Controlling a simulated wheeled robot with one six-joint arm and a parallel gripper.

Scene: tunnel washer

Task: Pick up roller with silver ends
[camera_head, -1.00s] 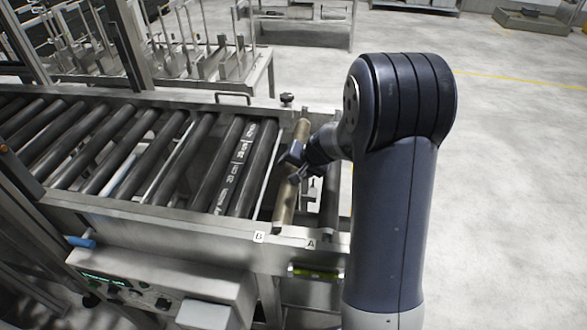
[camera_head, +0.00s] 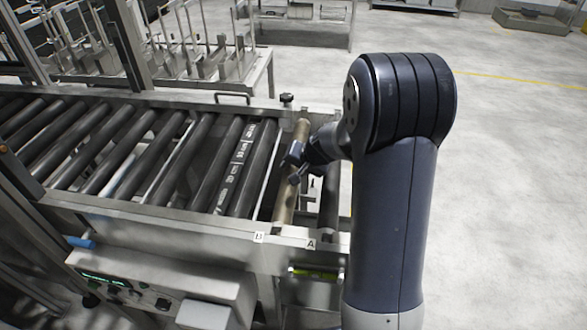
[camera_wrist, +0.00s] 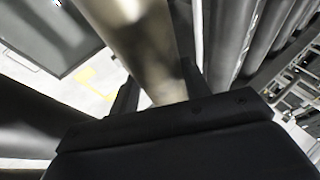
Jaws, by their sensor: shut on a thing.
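A tan, metallic roller (camera_head: 285,205) lies across the right end of the conveyor, between the dark roller with white print and the end frame. It is tilted in the picture, and its end details are too small to tell whether they are silver. My gripper (camera_head: 296,162) is shut on this roller near its middle, reaching in from the right. In the wrist view the roller (camera_wrist: 140,45) runs between the two fingers of my gripper (camera_wrist: 157,92). Whether its ends are clear of the frame, I cannot tell.
Several dark rollers (camera_head: 205,150) fill the conveyor to the left. A dark roller (camera_head: 328,195) lies to the right of the held one. The near rail (camera_head: 200,222) carries label plates, and a control box (camera_head: 150,285) hangs below. Open floor (camera_head: 500,180) lies right.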

